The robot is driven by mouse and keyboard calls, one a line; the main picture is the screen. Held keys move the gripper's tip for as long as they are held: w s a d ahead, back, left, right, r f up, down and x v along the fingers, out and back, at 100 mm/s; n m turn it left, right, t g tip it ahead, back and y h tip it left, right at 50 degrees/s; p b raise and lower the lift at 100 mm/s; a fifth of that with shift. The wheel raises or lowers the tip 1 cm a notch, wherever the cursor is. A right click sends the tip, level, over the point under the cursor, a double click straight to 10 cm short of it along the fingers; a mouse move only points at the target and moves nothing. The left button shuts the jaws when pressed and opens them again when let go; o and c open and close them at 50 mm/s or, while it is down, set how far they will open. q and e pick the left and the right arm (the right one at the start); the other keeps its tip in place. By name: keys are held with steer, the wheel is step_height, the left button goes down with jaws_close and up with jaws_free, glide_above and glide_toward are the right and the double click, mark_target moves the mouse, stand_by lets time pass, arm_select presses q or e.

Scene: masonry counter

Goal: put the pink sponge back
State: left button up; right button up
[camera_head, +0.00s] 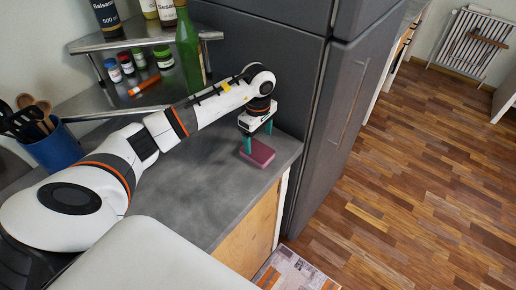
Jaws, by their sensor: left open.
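The pink sponge (258,153) lies flat on the grey counter (205,200), near its right end beside the dark fridge. My left gripper (258,139) points down over the sponge, with its two teal fingers apart. One finger is at the sponge's left and the other at its far right side. I cannot tell whether the fingertips touch the sponge. My right gripper is not in view.
A metal corner shelf (150,105) with bottles and small jars stands behind my left arm. A blue utensil holder (55,150) is at the left. The dark fridge (325,100) borders the counter on the right. The front counter area is clear.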

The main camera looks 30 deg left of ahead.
mark_target(258, 150)
arm_select(q)
step_height(258, 150, up, 7)
steer(key=b, duration=0.1)
steer(key=shift+b, duration=0.3)
stand_by(0.4)
